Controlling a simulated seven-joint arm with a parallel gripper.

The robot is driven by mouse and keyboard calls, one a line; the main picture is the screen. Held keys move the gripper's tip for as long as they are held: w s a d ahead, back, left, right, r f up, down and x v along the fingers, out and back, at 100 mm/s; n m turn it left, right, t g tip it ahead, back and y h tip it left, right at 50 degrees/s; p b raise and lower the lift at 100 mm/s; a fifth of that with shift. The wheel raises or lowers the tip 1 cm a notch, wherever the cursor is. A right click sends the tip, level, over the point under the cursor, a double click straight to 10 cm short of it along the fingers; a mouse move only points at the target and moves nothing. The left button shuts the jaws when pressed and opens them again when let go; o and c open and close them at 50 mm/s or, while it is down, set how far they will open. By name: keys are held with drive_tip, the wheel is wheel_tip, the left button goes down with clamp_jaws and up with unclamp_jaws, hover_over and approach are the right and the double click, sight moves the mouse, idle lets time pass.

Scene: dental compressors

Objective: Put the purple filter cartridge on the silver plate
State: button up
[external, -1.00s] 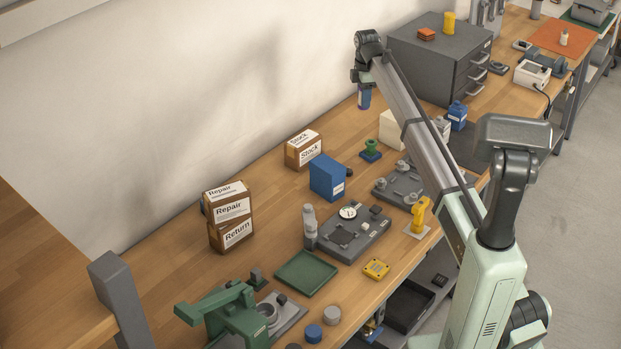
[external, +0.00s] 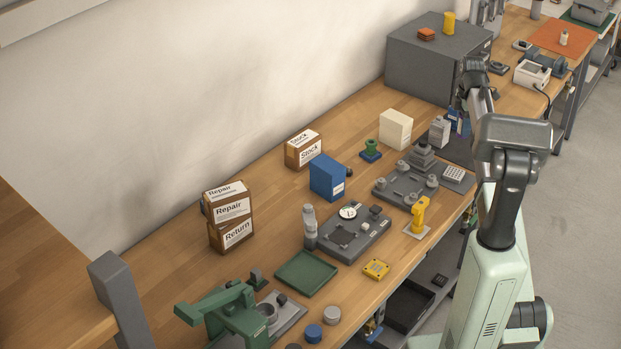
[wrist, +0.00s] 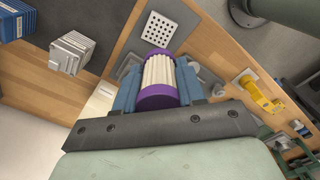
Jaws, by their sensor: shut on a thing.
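The purple filter cartridge (wrist: 158,76), with a white ribbed middle and purple ends, is held between the blue fingers of my gripper (wrist: 159,88) in the wrist view. My gripper is shut on its sides. A light silver-grey plate with rows of dark holes (wrist: 161,29) lies just beyond the cartridge in the wrist view, apart from it in the picture. The plate also shows in the external view (external: 453,174), at the right end of the dark fixture board. In the external view my arm's end is right of the cabinet, and the cartridge is hard to make out.
A dark fixture board (external: 385,192) with grey knobs lies left of the plate. A cream block (external: 396,129) and a grey finned box (external: 439,132) stand behind it. A yellow clamp (external: 420,213) stands near the front edge. The grey cabinet (external: 425,72) stands at the back.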

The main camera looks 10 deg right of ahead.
sight(454, 173)
drive_tip(key=shift+a+f, duration=0.15)
drive_tip(key=shift+f, duration=0.7)
drive_tip(key=shift+w+f, duration=0.15)
drive_tip(key=shift+f, duration=6.4)
drive_tip(key=o, duration=1.1)
drive_tip(key=shift+f, duration=0.1)
drive_tip(key=shift+c, duration=0.2)
wheel_tip(454, 173, up, 12)
drive_tip(key=shift+r, duration=0.15)
